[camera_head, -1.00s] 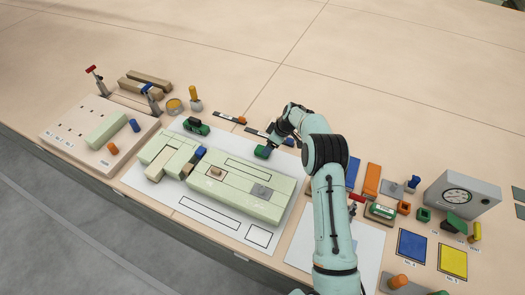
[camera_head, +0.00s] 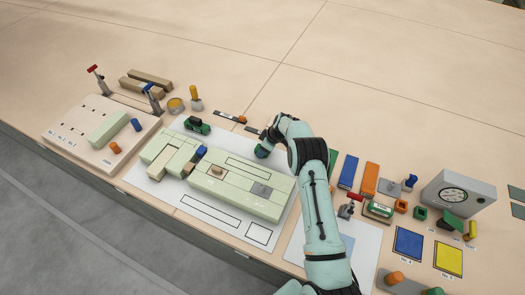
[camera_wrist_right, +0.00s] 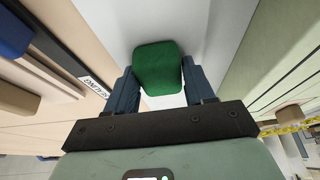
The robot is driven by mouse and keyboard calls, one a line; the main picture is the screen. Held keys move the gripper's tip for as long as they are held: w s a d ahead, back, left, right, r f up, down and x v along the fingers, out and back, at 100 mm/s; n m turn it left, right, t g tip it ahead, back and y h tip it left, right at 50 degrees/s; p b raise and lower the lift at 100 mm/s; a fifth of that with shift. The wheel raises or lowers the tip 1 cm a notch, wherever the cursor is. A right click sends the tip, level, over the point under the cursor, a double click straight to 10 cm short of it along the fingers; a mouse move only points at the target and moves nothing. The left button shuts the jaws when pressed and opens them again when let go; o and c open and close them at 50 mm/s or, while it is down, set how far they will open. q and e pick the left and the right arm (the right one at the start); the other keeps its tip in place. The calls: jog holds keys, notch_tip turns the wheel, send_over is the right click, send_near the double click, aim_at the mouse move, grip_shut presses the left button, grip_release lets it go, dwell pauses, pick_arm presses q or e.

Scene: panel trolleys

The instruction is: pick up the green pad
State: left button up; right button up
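The green pad (camera_wrist_right: 160,68) sits between the two dark blue fingers of my right gripper (camera_wrist_right: 158,75) in the right wrist view, over a white surface. The fingers lie close along both its sides. I cannot tell whether they press on it. In the head view my right gripper (camera_head: 265,148) is low at the back edge of the white sheet (camera_head: 289,208), and only a bit of the pad (camera_head: 261,155) shows beneath it. My left gripper is not in view.
A pale green block assembly (camera_head: 235,191) stands on the sheet just in front of the gripper. A green and black piece (camera_head: 197,126) lies to its left. Blue (camera_head: 348,171) and orange (camera_head: 370,180) bars lie to its right.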

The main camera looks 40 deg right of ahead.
jog(key=shift+c, duration=0.9)
jog(key=shift+r, duration=0.15)
notch_tip(320, 180, up, 20)
jog(key=shift+o, duration=0.4)
jog(key=shift+f, duration=0.2)
